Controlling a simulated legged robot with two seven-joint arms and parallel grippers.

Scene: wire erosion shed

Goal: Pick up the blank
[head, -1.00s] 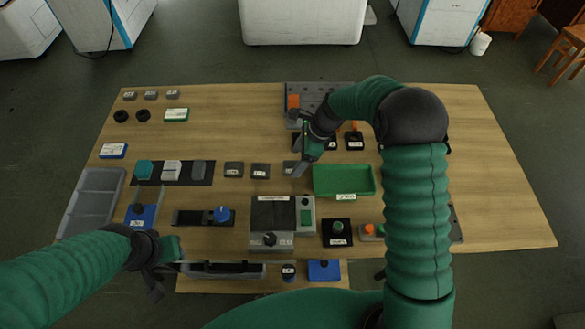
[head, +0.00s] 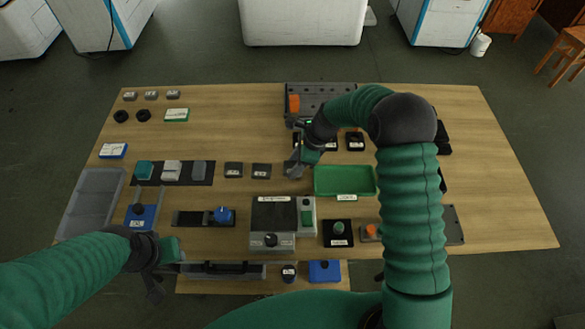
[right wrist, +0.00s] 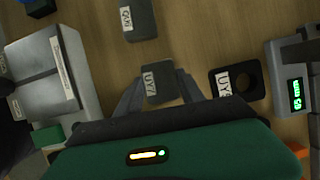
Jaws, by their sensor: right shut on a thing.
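The blank is a small dark grey block (right wrist: 160,84) with a white label, between the fingers of my right gripper (right wrist: 158,98) in the right wrist view. The gripper is shut on it. In the head view my right gripper (head: 293,168) is at the right end of a row of grey blocks, just left of the green tray, and mostly hides the blank. Whether the blank touches the table cannot be told. My left gripper (head: 160,275) is low on the left, by the table's front edge; its finger opening is unclear.
Two similar grey blocks (head: 233,170) (head: 261,171) lie left of the held one. The green tray (head: 345,194) is close on the right. A grey machine (head: 272,240) stands in front. Bare wood (head: 235,125) lies behind the blocks.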

